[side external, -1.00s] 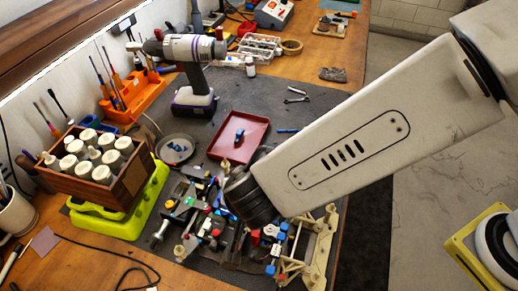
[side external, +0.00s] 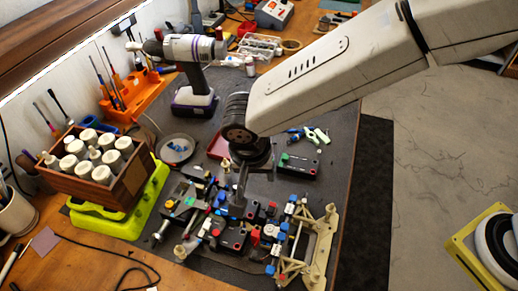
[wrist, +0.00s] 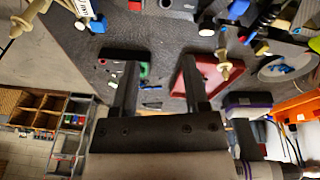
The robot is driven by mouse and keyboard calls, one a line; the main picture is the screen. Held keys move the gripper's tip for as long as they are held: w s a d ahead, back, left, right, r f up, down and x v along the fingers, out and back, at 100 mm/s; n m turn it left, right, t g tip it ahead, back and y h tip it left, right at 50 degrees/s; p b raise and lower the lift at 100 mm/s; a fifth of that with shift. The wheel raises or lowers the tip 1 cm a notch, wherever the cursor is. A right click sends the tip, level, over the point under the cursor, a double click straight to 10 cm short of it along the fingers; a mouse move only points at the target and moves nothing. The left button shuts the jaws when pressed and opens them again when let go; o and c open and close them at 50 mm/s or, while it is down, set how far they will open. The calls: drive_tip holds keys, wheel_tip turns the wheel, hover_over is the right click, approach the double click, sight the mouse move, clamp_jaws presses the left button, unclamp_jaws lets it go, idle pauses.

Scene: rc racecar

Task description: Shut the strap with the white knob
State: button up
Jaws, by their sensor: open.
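The RC car chassis (side external: 232,232) lies on the dark mat, crowded with black parts and small red, blue and white pieces. A cream frame (side external: 318,250) is at its right end. I cannot make out for certain which part is the strap with the white knob. White pieces with blue ends (side external: 290,208) show on the chassis, and a similar white piece (wrist: 82,8) is at the top left of the wrist view. My gripper (side external: 240,190) points down over the chassis's far side. In the wrist view its fingers (wrist: 159,65) are apart with nothing between them.
A red tray (side external: 216,146) is partly hidden by my wrist. A grey dish (side external: 176,150), a drill (side external: 193,80) and a bottle crate (side external: 92,180) stand to the left.

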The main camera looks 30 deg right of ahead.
sight(236, 187)
drive_tip(key=shift+w+a+r+n+g+y, duration=0.1)
drive_tip(key=shift+w+r+n+g+y, duration=0.25)
drive_tip(key=shift+w+g+y, duration=0.55)
drive_tip(key=shift+w+a+r+n+g+y, duration=0.1)
drive_tip(key=shift+w+r+g+y, duration=0.35)
drive_tip(key=shift+w+g+y, duration=0.5)
drive_tip(key=shift+w+a+r+n+g+y, duration=0.1)
drive_tip(key=shift+w+r+n+g+y, duration=0.15)
drive_tip(key=shift+w+r+g+y, duration=0.65)
drive_tip(key=shift+s+f+t+y, duration=0.25)
drive_tip(key=shift+f+t, duration=0.2)
drive_tip(key=shift+f, duration=0.15)
drive_tip(key=shift+x, duration=3.8)
drive_tip(key=shift+a, duration=0.1)
clamp_jaws()
